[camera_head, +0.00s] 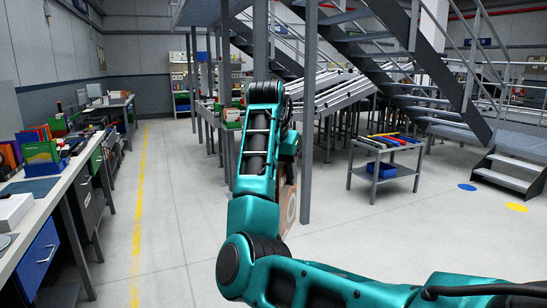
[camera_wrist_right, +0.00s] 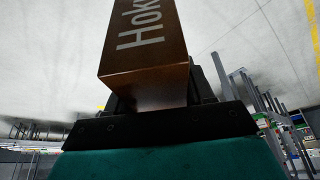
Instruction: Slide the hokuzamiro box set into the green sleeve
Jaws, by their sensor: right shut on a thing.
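The brown hokuzamiro box set (camera_wrist_right: 148,45) is in my right gripper (camera_wrist_right: 157,92), with white letters starting "Hok" on its side. The gripper is shut on it, with dark jaw parts on both sides of the box's near end. In the head view the box (camera_head: 289,205) shows partly behind my teal right arm, over the floor, and the gripper is mostly hidden. A green upright thing (camera_head: 40,152) stands on the left workbench among colored book-like items. I cannot tell if it is the green sleeve. My left gripper is not in view.
The long workbench (camera_head: 58,205) runs along the left, with a white box (camera_head: 14,211) on its near part. A grey cart (camera_head: 372,153) with colored bars stands right of center, before metal stairs (camera_head: 436,80).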

